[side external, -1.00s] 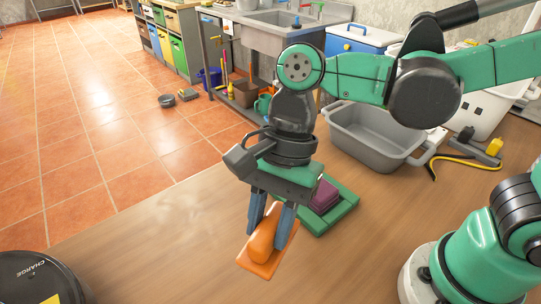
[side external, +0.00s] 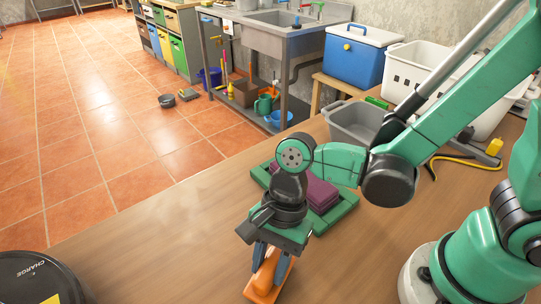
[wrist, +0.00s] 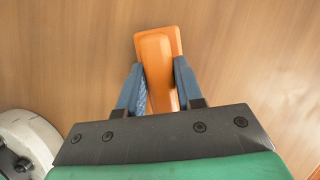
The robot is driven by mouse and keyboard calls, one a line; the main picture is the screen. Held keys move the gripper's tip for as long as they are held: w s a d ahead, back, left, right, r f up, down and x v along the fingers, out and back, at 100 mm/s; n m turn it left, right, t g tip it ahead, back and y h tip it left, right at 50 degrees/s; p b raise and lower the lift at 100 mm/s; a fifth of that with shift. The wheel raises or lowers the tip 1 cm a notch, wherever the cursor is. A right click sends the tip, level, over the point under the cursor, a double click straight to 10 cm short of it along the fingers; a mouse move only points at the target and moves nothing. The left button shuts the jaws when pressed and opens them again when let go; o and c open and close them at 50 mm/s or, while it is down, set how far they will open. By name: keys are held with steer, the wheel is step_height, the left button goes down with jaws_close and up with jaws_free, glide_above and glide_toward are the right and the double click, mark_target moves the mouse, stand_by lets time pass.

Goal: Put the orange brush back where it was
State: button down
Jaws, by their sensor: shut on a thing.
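The orange brush (side external: 264,274) is between the two blue fingers of my gripper (side external: 269,262), near the front edge of the side view. In the wrist view the brush (wrist: 158,62) points away from the palm, with a finger pressed on each side of it at the gripper (wrist: 158,88). My gripper is shut on it. The brush is over bare wooden table (side external: 170,240); I cannot tell whether its underside touches the wood.
A green tray (side external: 347,203) with a folded purple cloth (side external: 318,192) lies behind my gripper. A grey tub (side external: 352,122) stands farther back, and a yellow-and-black cable (side external: 465,162) lies at the right. A dark round device (side external: 35,278) is at the front left. Table left of the gripper is clear.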

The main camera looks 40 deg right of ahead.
steer(key=shift+f, duration=0.1)
steer(key=c, duration=0.6)
jaws_free()
steer(key=shift+o, duration=0.2)
steer(key=v, duration=1.2)
steer(key=w+d+n+t+h, duration=0.4)
steer(key=d+n+t, duration=0.5)
steer(key=d+n, duration=0.4)
steer(key=shift+w+d, duration=0.2)
steer(key=shift+d, duration=0.2)
steer(key=shift+f, duration=0.1)
